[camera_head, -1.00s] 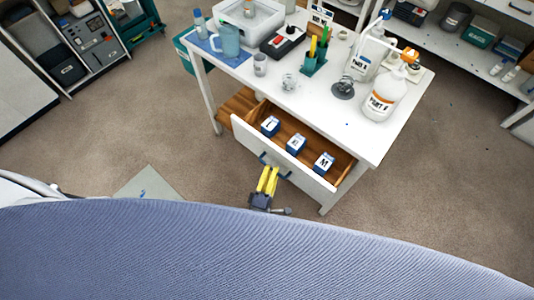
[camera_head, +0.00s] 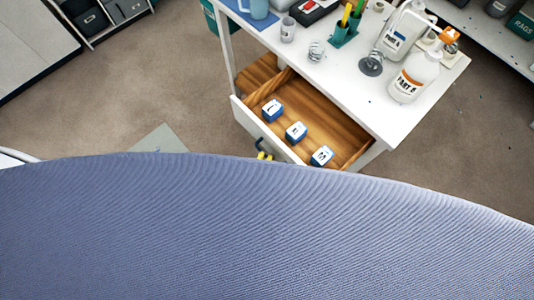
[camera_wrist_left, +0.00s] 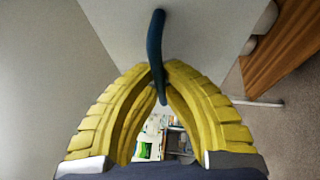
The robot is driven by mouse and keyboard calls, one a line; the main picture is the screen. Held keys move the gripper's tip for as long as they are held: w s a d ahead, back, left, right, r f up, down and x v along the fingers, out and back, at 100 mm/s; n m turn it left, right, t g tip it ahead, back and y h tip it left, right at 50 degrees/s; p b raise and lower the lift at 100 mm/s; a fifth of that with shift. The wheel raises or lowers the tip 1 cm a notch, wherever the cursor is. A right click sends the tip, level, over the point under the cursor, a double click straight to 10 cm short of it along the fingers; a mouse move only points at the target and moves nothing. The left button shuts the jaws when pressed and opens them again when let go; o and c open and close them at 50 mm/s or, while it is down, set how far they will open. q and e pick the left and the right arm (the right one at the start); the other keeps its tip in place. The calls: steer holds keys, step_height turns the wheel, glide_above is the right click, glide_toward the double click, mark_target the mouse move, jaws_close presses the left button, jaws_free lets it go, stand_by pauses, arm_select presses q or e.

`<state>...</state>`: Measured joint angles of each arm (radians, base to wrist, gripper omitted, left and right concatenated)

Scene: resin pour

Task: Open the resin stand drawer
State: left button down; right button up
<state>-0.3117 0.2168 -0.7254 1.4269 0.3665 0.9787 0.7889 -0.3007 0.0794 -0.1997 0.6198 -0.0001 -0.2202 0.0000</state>
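The white resin stand (camera_head: 345,75) stands at the upper right in the head view. Its drawer (camera_head: 246,120) is pulled well out, showing a wooden inside. Three small blue-and-white lettered blocks lie in it: one at the left (camera_head: 272,110), one in the middle (camera_head: 296,131), one at the right (camera_head: 322,155). My left gripper (camera_head: 265,156) shows only its yellow fingertips at the drawer front. In the left wrist view its fingers (camera_wrist_left: 156,75) close together around the dark blue drawer handle (camera_wrist_left: 155,42). My right gripper is in neither view.
On the stand top are the Part A jug (camera_head: 403,33), the Part B bottle (camera_head: 414,75), a green pen holder (camera_head: 342,36) and clear cups. A shelf (camera_head: 480,30) stands at the right. A blue curved surface fills the lower head view and hides most of my left gripper.

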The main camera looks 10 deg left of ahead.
arm_select(q)
steer(key=shift+w+a+r, duration=0.1)
steer(key=shift+w+a, duration=0.1)
steer(key=c, duration=1.5)
jaws_free()
steer(key=shift+s+d, duration=0.1)
steer(key=v, duration=1.2)
